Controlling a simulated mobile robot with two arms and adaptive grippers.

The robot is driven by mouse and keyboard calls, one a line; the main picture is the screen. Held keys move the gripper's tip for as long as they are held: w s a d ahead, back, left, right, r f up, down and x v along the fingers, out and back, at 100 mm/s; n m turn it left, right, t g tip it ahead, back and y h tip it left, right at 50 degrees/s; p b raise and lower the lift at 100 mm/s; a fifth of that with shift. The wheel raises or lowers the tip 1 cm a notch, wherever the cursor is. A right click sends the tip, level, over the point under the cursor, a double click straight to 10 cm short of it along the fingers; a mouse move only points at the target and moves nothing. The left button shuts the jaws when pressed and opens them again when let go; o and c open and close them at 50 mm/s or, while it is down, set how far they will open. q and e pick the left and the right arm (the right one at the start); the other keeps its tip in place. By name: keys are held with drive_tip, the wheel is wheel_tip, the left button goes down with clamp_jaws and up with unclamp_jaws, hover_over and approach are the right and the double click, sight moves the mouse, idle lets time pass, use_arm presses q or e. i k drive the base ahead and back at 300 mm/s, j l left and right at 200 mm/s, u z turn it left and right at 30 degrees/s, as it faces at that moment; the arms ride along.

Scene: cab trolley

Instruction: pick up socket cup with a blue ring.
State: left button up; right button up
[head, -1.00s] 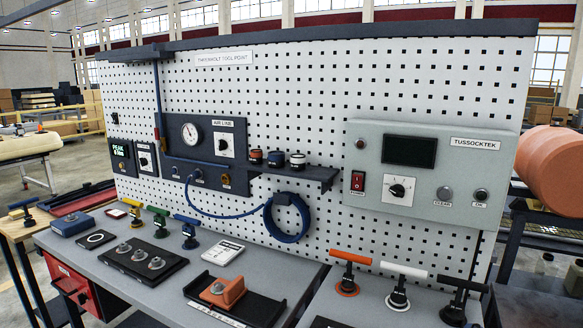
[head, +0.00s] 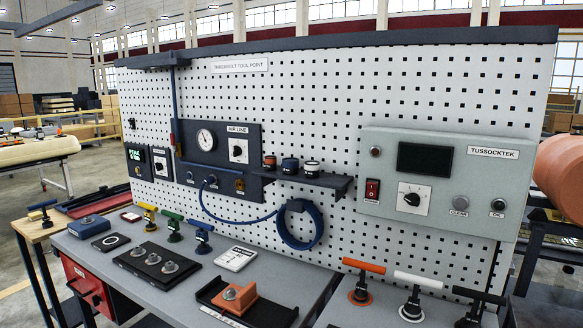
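Three dark socket cups stand in a row on a small dark shelf (head: 325,186) fixed to the pegboard. The cup with a blue ring (head: 290,165) is the middle one. A cup with an orange ring (head: 270,162) stands to its left and a cup with a white ring (head: 312,168) to its right. All look upright, with small gaps between them. Neither of my grippers is in the head view.
A coiled blue hose (head: 300,224) hangs below the shelf. A grey TUSSOCKTEK box (head: 448,186) is mounted to the right, an air line panel (head: 217,150) to the left. Several T-handled tools stand on the bench (head: 190,281), around a black tray (head: 272,310) holding an orange block (head: 235,297).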

sight(290, 165)
drive_tip(key=j+z, duration=0.1)
drive_tip(key=z, duration=0.25)
drive_tip(key=i+j+z, duration=0.1)
drive_tip(key=z, duration=0.25)
drive_tip(key=j+z, duration=0.7)
drive_tip(key=j, duration=0.8)
drive_tip(key=j+z, duration=0.35)
drive_tip(key=j, duration=0.75)
drive_tip(key=k, duration=0.05)
